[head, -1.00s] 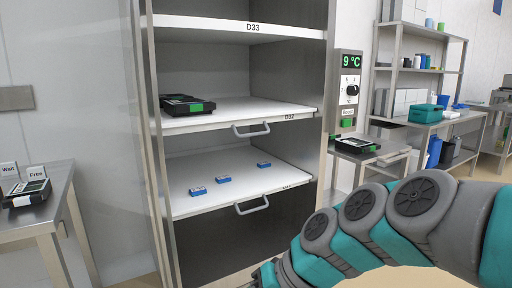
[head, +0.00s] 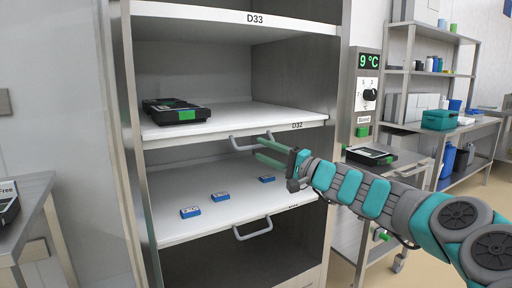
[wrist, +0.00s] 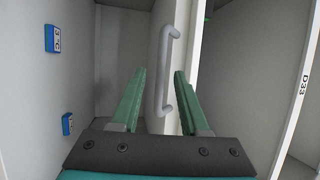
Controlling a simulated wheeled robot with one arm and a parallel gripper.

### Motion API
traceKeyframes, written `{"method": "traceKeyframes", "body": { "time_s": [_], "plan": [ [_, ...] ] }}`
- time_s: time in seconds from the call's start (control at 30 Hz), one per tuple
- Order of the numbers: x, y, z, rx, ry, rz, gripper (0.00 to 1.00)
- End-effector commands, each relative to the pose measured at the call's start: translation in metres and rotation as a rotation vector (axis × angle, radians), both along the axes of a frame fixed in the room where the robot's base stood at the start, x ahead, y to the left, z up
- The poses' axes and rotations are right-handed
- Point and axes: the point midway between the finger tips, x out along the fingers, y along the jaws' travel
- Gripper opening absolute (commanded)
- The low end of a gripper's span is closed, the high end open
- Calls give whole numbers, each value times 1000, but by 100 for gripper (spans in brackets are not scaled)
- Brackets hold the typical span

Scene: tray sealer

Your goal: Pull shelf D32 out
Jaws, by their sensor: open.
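Shelf D32 (head: 225,117) is a white shelf in the tall steel cabinet, with its label at the right of its front edge. Its grey handle (head: 250,142) hangs at the front edge. My gripper (head: 261,147) is open in front of this handle, its green fingers pointing left. In the wrist view, the handle (wrist: 168,65) appears upright between the two open fingers (wrist: 160,74). I cannot tell whether they touch it. A black device with a green patch (head: 178,112) lies on the left of the shelf.
Shelf D33 (head: 230,14) is above. The lower shelf (head: 165,222) stands forward, bears several blue-and-white blocks (head: 221,197), and has its own handle (head: 252,230). A 9 °C control panel (head: 368,85) and a side table with a black device (head: 371,156) are at right.

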Motion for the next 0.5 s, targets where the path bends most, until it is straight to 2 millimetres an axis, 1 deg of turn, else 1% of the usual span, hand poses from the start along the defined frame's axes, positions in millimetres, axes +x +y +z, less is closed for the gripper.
{"method": "traceKeyframes", "body": {
  "time_s": [0.03,0.2,0.5],
  "plan": [
    [4,8,1,-3,0,3,45],
    [14,22,5,-3,-1,0,45],
    [17,27,7,-1,-2,0,45]
  ]
}}
